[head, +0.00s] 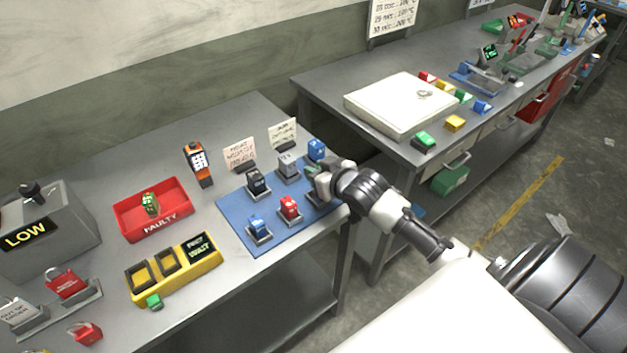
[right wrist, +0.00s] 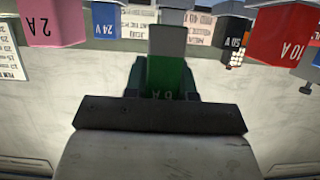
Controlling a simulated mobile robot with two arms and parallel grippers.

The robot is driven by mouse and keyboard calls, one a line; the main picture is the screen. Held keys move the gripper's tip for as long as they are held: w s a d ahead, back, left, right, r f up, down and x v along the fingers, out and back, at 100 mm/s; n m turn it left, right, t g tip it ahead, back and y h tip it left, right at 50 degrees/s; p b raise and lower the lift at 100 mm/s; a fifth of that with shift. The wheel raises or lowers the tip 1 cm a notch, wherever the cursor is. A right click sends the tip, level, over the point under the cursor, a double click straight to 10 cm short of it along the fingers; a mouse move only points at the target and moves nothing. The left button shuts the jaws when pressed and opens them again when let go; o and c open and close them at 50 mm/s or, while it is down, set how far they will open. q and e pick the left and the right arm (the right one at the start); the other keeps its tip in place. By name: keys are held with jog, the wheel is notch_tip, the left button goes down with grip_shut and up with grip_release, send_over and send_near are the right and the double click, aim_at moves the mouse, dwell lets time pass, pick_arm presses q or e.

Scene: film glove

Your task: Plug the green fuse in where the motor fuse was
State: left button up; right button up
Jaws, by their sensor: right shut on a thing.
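My right gripper (head: 316,184) is at the right edge of the blue mat (head: 232,222), shut on the green fuse (right wrist: 168,76). In the right wrist view the dark jaws hold both sides of the fuse, and its label is partly hidden. A grey block (right wrist: 167,40) lies in line with the fuse's far end; I cannot tell whether they touch or whether the fuse is seated. In the head view the gripper mostly hides the fuse and the spot under it. A green part (head: 150,204) lies in the red FAULTY tray (head: 122,222). My left gripper is not in view.
A yellow tray (head: 180,286) is nearer. A gap separates this bench from the right one.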

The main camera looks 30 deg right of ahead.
jog(key=shift+w+a+f, duration=0.15)
jog(key=shift+w+a, duration=0.15)
jog(key=shift+f, duration=0.3)
notch_tip(320, 180, down, 3)
jog(key=shift+r+p, duration=0.15)
jog(key=shift+p, duration=0.7)
jog(key=shift+f, duration=0.3)
jog(key=o, duration=0.9)
jog(key=shift+o, duration=0.2)
